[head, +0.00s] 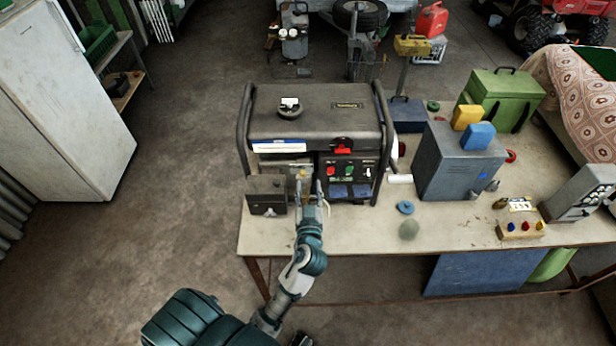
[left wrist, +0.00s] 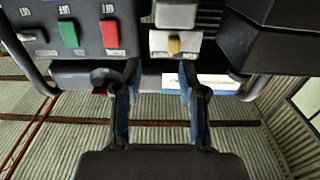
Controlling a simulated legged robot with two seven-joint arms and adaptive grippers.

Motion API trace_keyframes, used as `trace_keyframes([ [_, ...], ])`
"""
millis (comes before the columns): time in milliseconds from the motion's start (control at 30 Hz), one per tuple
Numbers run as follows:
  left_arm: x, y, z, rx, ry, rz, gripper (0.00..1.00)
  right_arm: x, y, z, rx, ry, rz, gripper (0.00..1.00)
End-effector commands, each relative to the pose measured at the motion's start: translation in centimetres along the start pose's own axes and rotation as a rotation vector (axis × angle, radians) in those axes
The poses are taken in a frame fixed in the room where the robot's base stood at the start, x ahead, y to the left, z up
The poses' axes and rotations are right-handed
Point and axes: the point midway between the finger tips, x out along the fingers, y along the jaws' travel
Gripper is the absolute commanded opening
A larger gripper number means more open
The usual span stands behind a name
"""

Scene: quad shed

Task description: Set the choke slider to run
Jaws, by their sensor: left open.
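The generator (head: 310,106) stands on the workbench, with its front panel facing me. The choke slider (head: 302,173) appears to be the small yellow knob on a pale plate left of the switches. The yellow knob also shows in the left wrist view (left wrist: 173,45), beyond the fingertips and nearer the right-hand finger. I cannot read its position marks. My left gripper (head: 309,188) is open and empty in front of the panel, its fingers pointing at it. The same fingers show apart in the left wrist view (left wrist: 158,70).
Red and green switches (head: 349,171) are close on the right. A blue round piece (head: 405,207) and a grey-blue metal box (head: 455,162) stand further right on the workbench (head: 350,235).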

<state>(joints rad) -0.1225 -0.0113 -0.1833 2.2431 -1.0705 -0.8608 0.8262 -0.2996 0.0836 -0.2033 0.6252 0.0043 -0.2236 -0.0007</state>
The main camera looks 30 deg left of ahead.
Motion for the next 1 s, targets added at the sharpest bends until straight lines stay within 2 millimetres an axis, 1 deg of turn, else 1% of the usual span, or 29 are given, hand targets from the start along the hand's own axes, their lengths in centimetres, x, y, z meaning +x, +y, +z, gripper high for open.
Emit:
trace_keyframes([
  [33,1.0,-0.2,-0.3,0.003,0.003,-0.002,0.42,-0.3,-0.2,0.1,0.001,-0.001,0.000,0.00],
  [100,2.2,-0.5,0.0,0.001,0.000,-0.002,0.42,-0.5,-0.3,0.1,0.002,-0.001,0.002,0.00],
  [233,3.5,-0.8,0.2,-0.004,-0.003,-0.002,0.42,-0.7,-0.4,-0.1,0.001,-0.001,0.006,0.00],
  [333,3.8,-0.6,0.2,-0.002,-0.002,-0.002,0.42,-0.6,-0.3,0.1,0.002,0.000,-0.003,0.00],
  [567,3.4,0.1,0.0,0.004,0.001,-0.002,0.42,-0.6,-0.4,0.0,0.001,0.001,-0.004,0.00],
  [600,3.4,0.2,-0.1,0.005,0.001,-0.002,0.37,-0.6,-0.5,0.0,0.001,0.001,-0.005,0.00],
  [667,3.3,0.3,-0.1,0.005,0.002,-0.002,0.22,-0.6,-0.5,0.0,0.001,0.001,-0.005,0.00],
  [700,3.3,0.2,-0.1,0.005,0.002,-0.002,0.12,-0.6,-0.5,0.0,0.001,0.001,-0.005,0.00],
  [733,3.4,0.2,-0.1,0.004,0.002,-0.002,0.04,-0.6,-0.5,0.0,0.001,0.001,-0.005,0.00],
  [767,3.4,0.2,0.0,0.003,0.001,-0.001,0.00,-0.6,-0.4,0.0,0.000,0.001,-0.004,0.00],
  [1000,3.5,0.0,0.0,-0.001,0.000,0.005,0.00,-0.6,0.6,0.2,-0.001,-0.002,0.008,0.00],
])
